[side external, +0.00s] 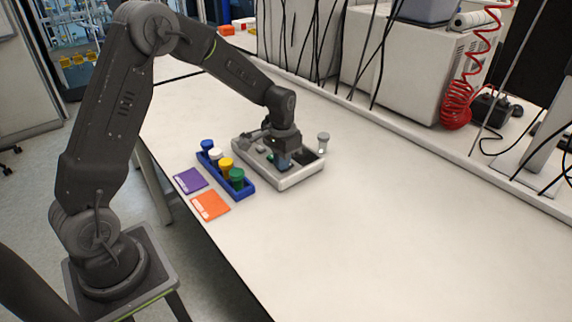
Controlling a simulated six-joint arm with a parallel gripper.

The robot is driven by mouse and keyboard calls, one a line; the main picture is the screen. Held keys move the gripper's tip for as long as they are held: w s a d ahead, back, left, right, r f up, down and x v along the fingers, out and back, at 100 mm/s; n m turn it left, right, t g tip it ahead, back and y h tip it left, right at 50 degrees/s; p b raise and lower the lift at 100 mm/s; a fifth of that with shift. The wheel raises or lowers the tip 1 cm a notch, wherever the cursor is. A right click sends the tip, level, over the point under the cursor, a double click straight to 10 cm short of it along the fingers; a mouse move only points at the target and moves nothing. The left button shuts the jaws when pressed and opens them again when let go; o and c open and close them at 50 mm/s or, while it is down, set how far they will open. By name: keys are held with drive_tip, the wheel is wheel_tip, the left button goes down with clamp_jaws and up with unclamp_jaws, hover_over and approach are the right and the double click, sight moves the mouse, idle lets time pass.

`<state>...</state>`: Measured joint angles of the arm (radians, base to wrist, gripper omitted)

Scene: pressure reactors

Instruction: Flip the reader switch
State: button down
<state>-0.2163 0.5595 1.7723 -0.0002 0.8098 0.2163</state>
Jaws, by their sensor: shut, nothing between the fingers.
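A blue rack (247,190) with several coloured-cap vials stands left of the reader. Purple (190,181) and orange (210,205) cards lie beside it. A grey-capped vial (323,141) stands behind the reader. Black cables (375,55) hang at the back. The bench's right side is clear.

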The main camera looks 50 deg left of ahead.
drive_tip(key=shift+r, duration=3.45)
drive_tip(key=shift+s+d+r, duration=0.1)
drive_tip(key=shift+s+r, duration=0.05)
drive_tip(key=shift+r, duration=0.1)
drive_tip(key=s+d+r+t, duration=0.2)
drive_tip(key=s+d+r, duration=0.1)
drive_tip(key=s, duration=0.5)
drive_tip(key=s+d+r+t, duration=0.1)
drive_tip(key=s+d+r, duration=0.2)
drive_tip(key=s, duration=0.5)
drive_tip(key=s+d+r+t, duration=0.2)
drive_tip(key=s+r, duration=0.3)
drive_tip(key=s, duration=0.3)
drive_tip(key=shift+d+r+t, duration=0.2)
drive_tip(key=shift+d+t, duration=0.1)
drive_tip(key=shift+d, duration=0.45)
drive_tip(key=shift+w, duration=0.15)
